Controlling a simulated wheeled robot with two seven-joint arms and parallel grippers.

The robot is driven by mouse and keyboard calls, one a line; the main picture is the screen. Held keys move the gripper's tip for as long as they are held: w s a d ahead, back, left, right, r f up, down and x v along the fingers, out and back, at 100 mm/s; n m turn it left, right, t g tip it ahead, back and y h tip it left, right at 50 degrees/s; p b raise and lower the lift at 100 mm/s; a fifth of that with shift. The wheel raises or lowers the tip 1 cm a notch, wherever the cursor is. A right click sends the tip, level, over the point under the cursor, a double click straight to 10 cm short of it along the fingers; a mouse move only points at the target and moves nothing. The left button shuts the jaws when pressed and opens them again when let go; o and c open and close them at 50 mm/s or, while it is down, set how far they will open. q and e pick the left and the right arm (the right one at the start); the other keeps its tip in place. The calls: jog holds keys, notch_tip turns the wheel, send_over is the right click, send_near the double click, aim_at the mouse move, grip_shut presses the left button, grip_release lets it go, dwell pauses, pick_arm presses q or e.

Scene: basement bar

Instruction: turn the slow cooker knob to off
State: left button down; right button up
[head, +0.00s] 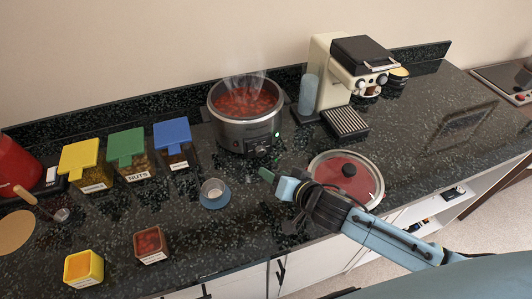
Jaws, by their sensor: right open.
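The slow cooker (221,127) is a round silver pot full of red stew, with steam rising from it. It stands on the dark counter against the back wall. Its control knob (261,151) is low on the front, and a small green light (276,135) shows near it. My right gripper (272,178) is open and empty, in front of and below the knob, apart from the cooker. The knob's exact setting is too small to read. My left gripper is not in view.
A glass lid (346,172) lies just right of my right gripper, partly behind my arm. A coffee machine (335,75) stands right of the cooker. A small blue-based cup (214,194) and several colored-lid containers (127,150) are left. The counter's right part is mostly clear.

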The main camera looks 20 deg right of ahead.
aim_at(263, 154)
jog(key=w+y, duration=0.2)
jog(key=w+d+y, duration=0.1)
jog(key=shift+w+r+m, duration=0.15)
jog(key=shift+r+m, duration=0.1)
jog(key=shift+m, duration=0.05)
jog(key=d+y, duration=0.1)
jog(key=w+d+g+y, duration=0.1)
jog(key=d, duration=0.1)
jog(key=shift+f+m, duration=0.1)
jog(key=shift+m, duration=0.2)
jog(key=shift+w+d+g+y, duration=0.1)
jog(key=shift+d+g+y, duration=0.3)
jog(key=x, duration=0.7)
jog(key=shift+w+a+f+b, duration=0.1)
jog(key=shift+f+b, duration=0.05)
jog(key=shift+b, duration=0.2)
jog(key=shift+c, duration=0.4)
